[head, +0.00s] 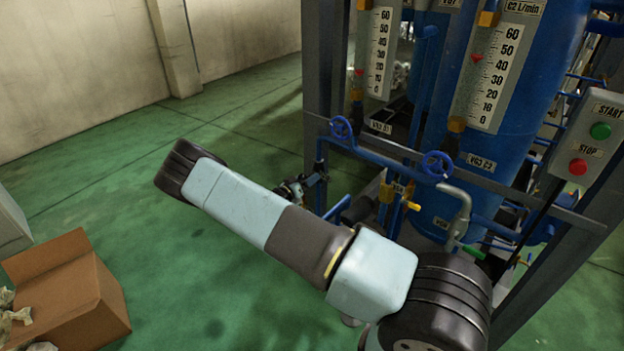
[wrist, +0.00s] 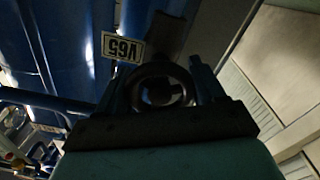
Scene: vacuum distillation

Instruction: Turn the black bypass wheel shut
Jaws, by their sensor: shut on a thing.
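In the wrist view my gripper (wrist: 163,82) has its two fingers on either side of a dark ring-shaped wheel, which looks like the black bypass wheel (wrist: 160,69). The fingers are shut on it. The wheel's far side and stem are too dark to make out. In the head view my gripper (head: 300,189) shows small beyond my forearm, low beside the left post of the blue pipe frame. The wheel cannot be told apart there.
A white label (wrist: 122,47) reading like V65 is just beyond the gripper. Blue handwheels (head: 437,165) and blue pipes crowd the frame, with a START/STOP box (head: 592,135) at right. A cardboard box (head: 68,290) stands at lower left. Green floor at left is open.

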